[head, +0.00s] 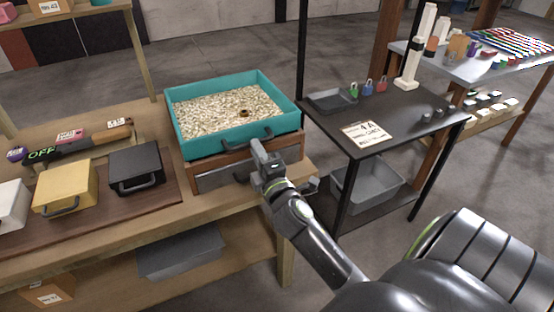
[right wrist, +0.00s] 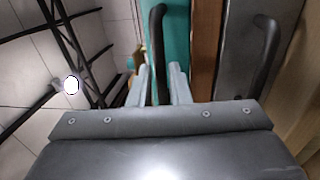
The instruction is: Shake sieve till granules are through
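The teal sieve (head: 183,139) is a rectangular tray full of pale granules (head: 225,108). It sits on a wooden box with a grey front (head: 222,178) at the bench's right end. A small dark yellowish item (head: 244,113) lies among the granules. The sieve's black front handle (head: 263,132) also shows in the right wrist view (right wrist: 158,40). My right gripper (head: 258,146) is at that handle; its fingers (right wrist: 160,78) stand apart on either side of it, with gaps visible. What lies under the granules is hidden. My left gripper is not in view.
A black case (head: 135,167), a yellow case (head: 66,188) and a white case stand left on the bench. A dark table (head: 400,125) with a tray, padlocks and a sign stands to the right, with a grey bin (head: 367,190) below.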

